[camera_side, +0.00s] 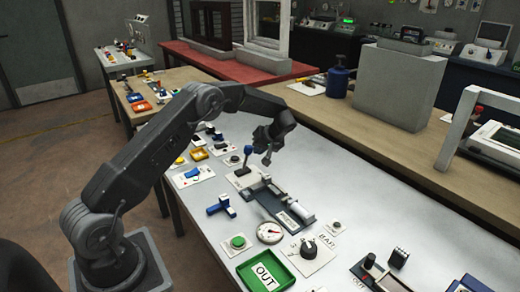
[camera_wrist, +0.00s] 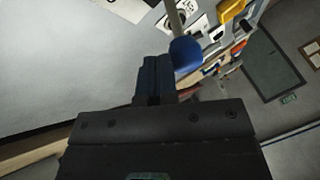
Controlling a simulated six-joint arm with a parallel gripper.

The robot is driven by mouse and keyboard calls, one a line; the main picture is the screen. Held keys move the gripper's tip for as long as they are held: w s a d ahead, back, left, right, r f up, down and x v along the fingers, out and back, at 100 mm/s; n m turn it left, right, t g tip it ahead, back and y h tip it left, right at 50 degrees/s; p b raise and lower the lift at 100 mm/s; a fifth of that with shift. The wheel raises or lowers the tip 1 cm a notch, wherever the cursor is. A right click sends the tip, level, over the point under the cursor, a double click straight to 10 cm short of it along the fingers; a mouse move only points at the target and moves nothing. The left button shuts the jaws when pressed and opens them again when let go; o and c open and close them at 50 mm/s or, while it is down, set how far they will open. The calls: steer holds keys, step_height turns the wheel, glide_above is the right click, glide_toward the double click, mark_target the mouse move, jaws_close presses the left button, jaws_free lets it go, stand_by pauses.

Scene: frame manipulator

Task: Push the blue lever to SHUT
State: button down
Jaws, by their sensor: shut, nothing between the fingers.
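The blue lever (camera_side: 248,150) stands up from a plate on the white bench in the side view, a blue knob on a thin stem. In the wrist view its knob (camera_wrist: 186,54) is large and close, just right of my fingertips, with the grey stem (camera_wrist: 176,18) running up to the top edge. My gripper (camera_side: 267,158) is shut and empty, just right of the knob in the side view; the fingers also show in the wrist view (camera_wrist: 154,64). I cannot tell whether they touch the knob. The lever's labels are not readable.
A grey slide fixture (camera_side: 275,200) lies just in front of the lever. A blue T-handle (camera_side: 220,206), a round gauge (camera_side: 270,233), a black knob (camera_side: 308,248) and a green OUT tray (camera_side: 266,272) are nearer. Bare bench (camera_side: 360,190) lies to the right.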

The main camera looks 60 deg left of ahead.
mark_target(247, 153)
steer(key=shift+s, duration=0.15)
steer(key=shift+s+r+t, duration=0.2)
steer(key=shift+t, duration=0.1)
steer(key=s+t, duration=0.1)
steer(key=s, duration=0.1)
steer(key=s+r+n+t, duration=0.1)
steer(key=t, duration=0.1)
steer(key=shift+s, duration=0.35)
steer(key=s, duration=0.3)
steer(key=s+f, duration=0.1)
steer(key=s, duration=0.1)
steer(key=shift+s, duration=0.2)
